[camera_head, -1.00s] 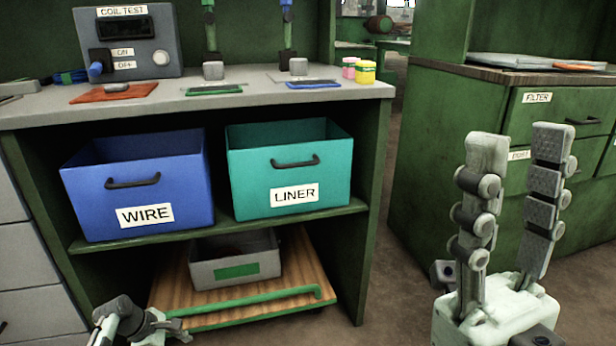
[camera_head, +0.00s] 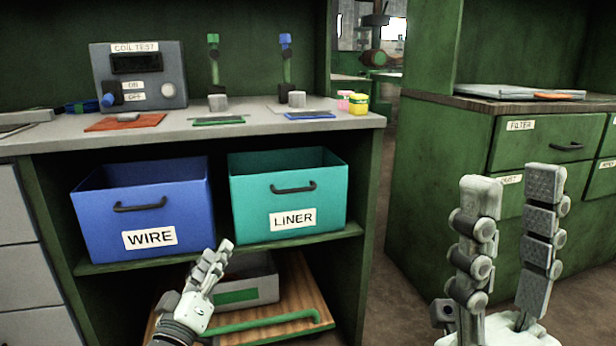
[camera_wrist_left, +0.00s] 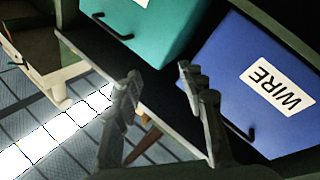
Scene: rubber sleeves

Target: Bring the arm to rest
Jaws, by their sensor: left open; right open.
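My left gripper (camera_head: 212,270) is in front of the lower part of the bench, below the bins, and hides part of the grey box behind it. In the left wrist view my left gripper (camera_wrist_left: 158,85) shows its two fingers apart with nothing between them. My right gripper (camera_head: 515,185) stands upright at the right of the head view, fingers apart and empty.
A blue WIRE bin (camera_head: 95,215) and a teal LINER bin (camera_head: 250,220) sit on the green shelf (camera_head: 320,236). A grey box (camera_head: 265,285) stands on the wooden board (camera_head: 310,290) below. A green cabinet (camera_head: 430,190) stands behind my right gripper. Floor shows between bench and cabinet.

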